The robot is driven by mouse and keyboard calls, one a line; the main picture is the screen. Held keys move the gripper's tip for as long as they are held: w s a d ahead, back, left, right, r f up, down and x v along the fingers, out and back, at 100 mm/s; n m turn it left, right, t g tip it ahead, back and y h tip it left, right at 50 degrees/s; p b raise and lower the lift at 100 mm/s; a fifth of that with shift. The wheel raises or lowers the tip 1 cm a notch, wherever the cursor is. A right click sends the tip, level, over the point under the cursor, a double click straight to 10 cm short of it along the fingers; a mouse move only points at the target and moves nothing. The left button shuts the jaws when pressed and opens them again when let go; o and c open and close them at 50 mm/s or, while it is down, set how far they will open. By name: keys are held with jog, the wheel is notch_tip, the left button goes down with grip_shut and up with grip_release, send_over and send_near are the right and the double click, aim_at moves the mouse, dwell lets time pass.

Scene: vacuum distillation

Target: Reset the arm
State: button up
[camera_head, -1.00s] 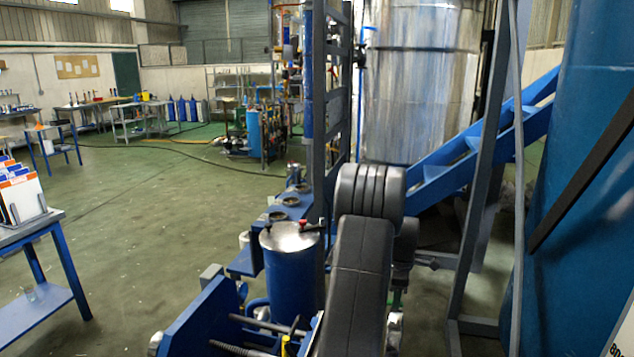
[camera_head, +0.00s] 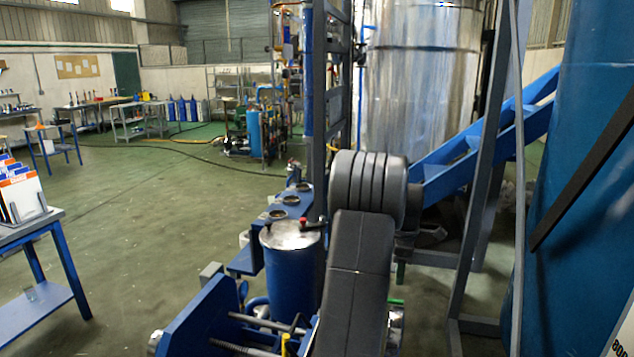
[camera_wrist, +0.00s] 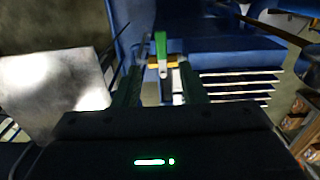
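My arm's dark grey links (camera_head: 356,275) rise from the bottom centre of the head view. My gripper is hidden there. In the wrist view my gripper (camera_wrist: 160,84) shows two dark fingers spread apart with a gap between them. A green-handled fitting with a yellow crosspiece (camera_wrist: 162,62) appears in line with that gap. I cannot tell how far beyond the fingertips it is, and no grip on it shows.
A blue cylinder with a metal lid (camera_head: 291,270) stands close to my arm's left. A grey upright frame (camera_head: 473,200) and a large blue tank (camera_head: 585,180) stand at right. A blue table (camera_head: 40,292) is at far left. Open green floor (camera_head: 160,210) lies between.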

notch_tip(320, 180, up, 6)
jog(key=f, duration=0.1)
send_over(396, 300)
notch_tip(396, 300, down, 13)
jog(key=shift+f+p, duration=0.2)
jog(key=shift+p, duration=0.3)
jog(key=shift+s+a+m, duration=0.1)
jog(key=shift+s+m, duration=0.1)
jog(key=shift+m, duration=0.45)
jog(key=shift+s+a+m, duration=0.1)
jog(key=shift+s+m, duration=0.1)
jog(key=shift+m, duration=0.45)
jog(key=shift+r, duration=0.1)
